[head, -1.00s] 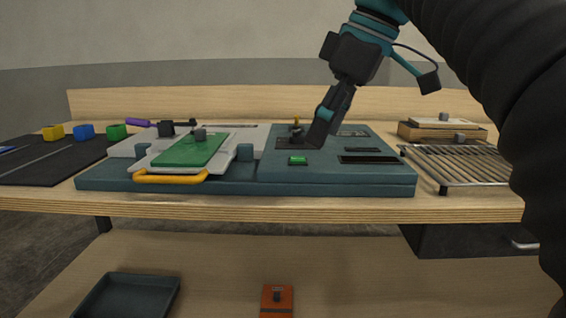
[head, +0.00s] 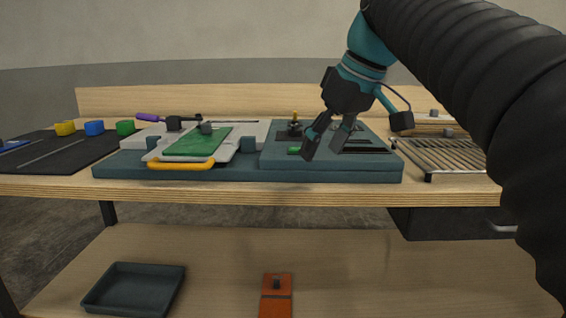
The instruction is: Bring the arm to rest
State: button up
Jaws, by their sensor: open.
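My gripper (head: 325,152) is open and empty, with its two dark fingers spread and pointing down. It hangs in front of the right part of the teal console (head: 350,172). A lever with a yellow tip (head: 295,121) stands on a dark plate at the back of that part, to the left of the gripper and apart from it. A small green light (head: 294,150) shows just left of the left finger. The fingers hide part of the console's dark panels.
A green board (head: 198,142) lies on a light carrier with a yellow handle (head: 181,165) to the left. A metal rack (head: 445,156) stands right. Yellow, blue and green blocks (head: 94,128) sit far left. A tray (head: 134,289) and an orange object (head: 276,296) lie on the lower shelf.

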jog(key=s+d+f+m+t+h, duration=0.1)
jog(key=s+d+f+m, duration=0.15)
jog(key=f, duration=0.55)
jog(key=s+d+f+m+h, duration=0.1)
jog(key=s+d+f+m, duration=0.2)
jog(key=f, duration=0.5)
jog(key=s+d+f+m+t+h, duration=0.1)
jog(key=s+d+f+m, duration=0.1)
jog(key=s+f, duration=1)
jog(key=shift+s+d+f+m+h, duration=0.25)
jog(key=shift+d+f+m+h, duration=0.1)
jog(key=shift+d, duration=0.3)
